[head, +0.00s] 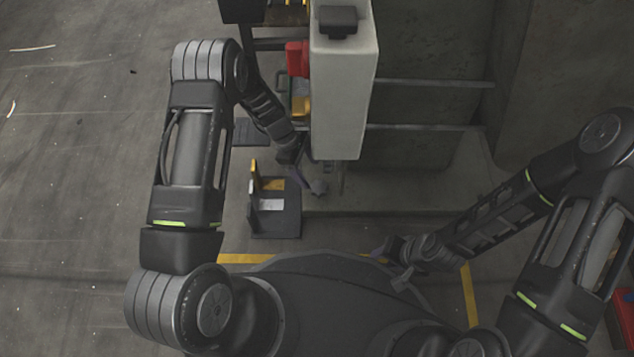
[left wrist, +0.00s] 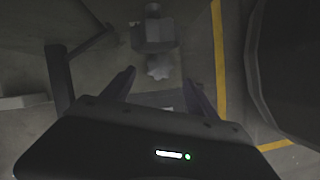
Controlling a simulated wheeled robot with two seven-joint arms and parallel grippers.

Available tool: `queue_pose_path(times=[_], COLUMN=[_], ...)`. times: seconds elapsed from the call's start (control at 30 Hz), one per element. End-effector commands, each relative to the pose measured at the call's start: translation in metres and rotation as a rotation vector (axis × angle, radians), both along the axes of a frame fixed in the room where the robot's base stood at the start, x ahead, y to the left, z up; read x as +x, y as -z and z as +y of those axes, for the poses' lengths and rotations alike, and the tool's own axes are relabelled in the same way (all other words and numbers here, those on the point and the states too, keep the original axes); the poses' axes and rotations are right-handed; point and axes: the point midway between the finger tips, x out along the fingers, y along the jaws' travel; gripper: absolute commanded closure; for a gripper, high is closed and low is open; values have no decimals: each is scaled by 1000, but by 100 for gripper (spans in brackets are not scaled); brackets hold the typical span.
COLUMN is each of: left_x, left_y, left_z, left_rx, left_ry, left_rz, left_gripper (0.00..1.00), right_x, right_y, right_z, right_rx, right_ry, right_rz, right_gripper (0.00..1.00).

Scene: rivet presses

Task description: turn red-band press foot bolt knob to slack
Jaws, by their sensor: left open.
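A grey star-shaped knob (left wrist: 158,66) sits in front of a blocky foot bolt part in the left wrist view. In the head view a small lobed grey shape, seemingly the knob (head: 319,187), shows low beside the press. The press (head: 340,95) is a tall pale housing with a red part at its left side; a red band cannot be made out clearly. My left gripper (head: 308,182) is open, and in the left wrist view its fingers (left wrist: 158,84) point toward the knob, one on each side, apart from it. My right gripper (head: 391,266) is open and empty, away from the press.
A black pedal-like bracket (head: 275,222) with yellow and white patches stands on the floor left of the knob. Yellow floor lines (head: 468,295) run near my base. A grey wall block (head: 425,60) with horizontal bars stands behind the press. The floor at left is clear.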

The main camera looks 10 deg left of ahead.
Motion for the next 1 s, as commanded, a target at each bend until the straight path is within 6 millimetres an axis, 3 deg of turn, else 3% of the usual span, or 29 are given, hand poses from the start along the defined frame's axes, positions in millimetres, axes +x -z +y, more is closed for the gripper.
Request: queue_pose_path(times=[0.23,0.6,1.0], left_x=[-1,-2,-2], left_y=[14,65,72], left_z=[-5,-26,-30], left_rx=[0,-1,0], left_ry=[2,3,2], left_rz=[0,0,-1], left_gripper=[33,33,33], right_x=[1,5,6], right_y=[7,30,31], right_z=[0,-1,-2], right_rx=[1,6,7], right_ry=[1,4,3], right_rz=[-1,-4,-3], right_gripper=[64,64,64])
